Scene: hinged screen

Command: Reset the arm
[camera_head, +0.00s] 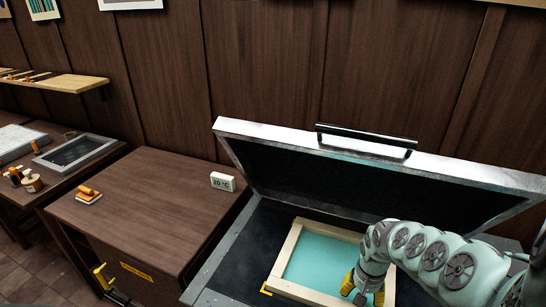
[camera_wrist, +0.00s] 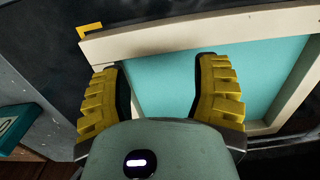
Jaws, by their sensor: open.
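My gripper (camera_head: 362,287) hangs at the end of my arm, over the near right part of a wooden-framed screen (camera_head: 285,255) with teal mesh. The screen lies on the dark bed of an open unit with a raised, hinged metal lid (camera_head: 330,145). In the wrist view, my gripper (camera_wrist: 160,68) has its yellow fingers spread apart, with nothing between them. The teal mesh and pale frame (camera_wrist: 150,37) show beyond the fingers. Whether the fingers touch the screen is unclear.
The raised lid with its black handle (camera_head: 366,140) stands behind my arm. A wooden cabinet (camera_head: 150,215) at left bears a small display reading 20 °C (camera_head: 222,181) and an orange-handled tool (camera_head: 89,195). A cluttered bench (camera_head: 75,172) is farther left.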

